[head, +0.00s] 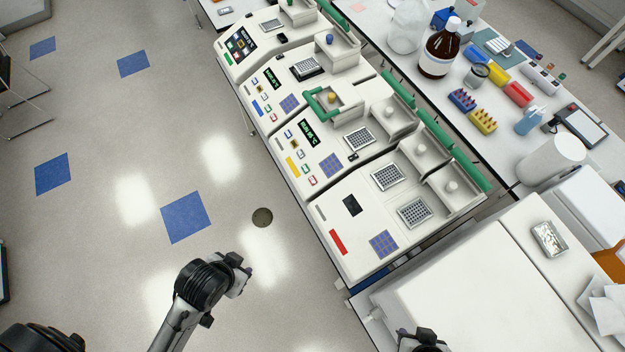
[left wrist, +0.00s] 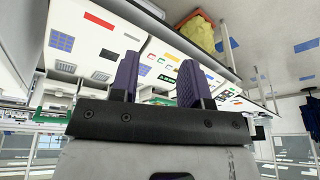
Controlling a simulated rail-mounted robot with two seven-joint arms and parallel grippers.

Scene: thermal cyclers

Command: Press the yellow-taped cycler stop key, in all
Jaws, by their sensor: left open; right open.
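The yellow-taped cycler (head: 345,160) is in the row of white cyclers in the head view, between the blue-taped and red-taped ones. Its yellow tape (head: 292,167) lies along the front panel, beside small coloured keys (head: 303,168) and a dark display with green text (head: 310,132). The key labels are too small to read. My left gripper (left wrist: 160,62) shows two purple fingers, apart and empty, in the left wrist view, with the cycler panels beyond them. My right gripper (head: 422,341) is at the bottom edge of the head view, mostly cut off, apart from the cyclers.
The red-taped cycler (head: 338,242) is at the near end, the blue-taped cycler (head: 275,90) farther back. A white bench unit (head: 470,295) stands at lower right. Bottles (head: 440,50) and tube racks (head: 483,121) stand on the bench behind. The floor at left is open.

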